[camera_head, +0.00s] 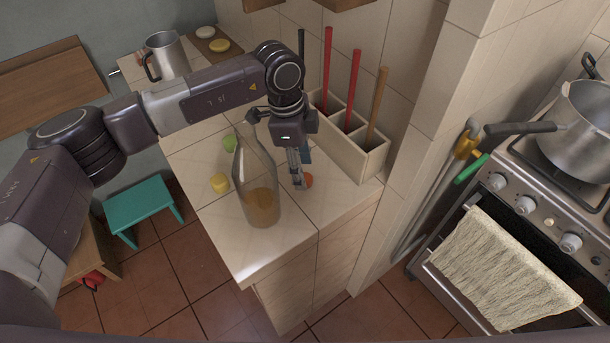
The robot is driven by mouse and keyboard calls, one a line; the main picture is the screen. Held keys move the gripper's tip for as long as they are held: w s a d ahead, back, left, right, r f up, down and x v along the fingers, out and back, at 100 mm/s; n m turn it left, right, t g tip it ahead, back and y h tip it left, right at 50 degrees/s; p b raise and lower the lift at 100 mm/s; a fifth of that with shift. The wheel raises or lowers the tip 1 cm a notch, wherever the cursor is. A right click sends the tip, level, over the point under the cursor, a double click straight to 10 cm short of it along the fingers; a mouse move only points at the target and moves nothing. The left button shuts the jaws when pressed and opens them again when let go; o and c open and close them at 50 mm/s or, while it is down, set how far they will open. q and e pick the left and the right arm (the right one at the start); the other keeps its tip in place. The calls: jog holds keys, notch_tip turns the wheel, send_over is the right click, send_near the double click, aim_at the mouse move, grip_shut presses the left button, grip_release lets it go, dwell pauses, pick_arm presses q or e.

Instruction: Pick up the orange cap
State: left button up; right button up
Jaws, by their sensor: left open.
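The orange cap (308,181) lies on the tiled counter (331,200), close to the wooden holder. My left gripper (298,184) points down at the cap's left side, and its fingers partly cover the cap. The gripper is open; I cannot tell whether a finger touches the cap. My right gripper is not in view.
A glass bottle (257,185) with brown liquid stands just left of my left gripper. A wooden holder (345,151) with red-handled tools stands behind it to the right. Yellow (220,183) and green (230,142) round items lie left of the bottle. The counter's front corner is clear.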

pick_arm(q)
jog(key=shift+d+f, duration=0.2)
jog(key=shift+f, duration=1)
jog(key=c, duration=0.8)
jog(key=shift+r, duration=0.1)
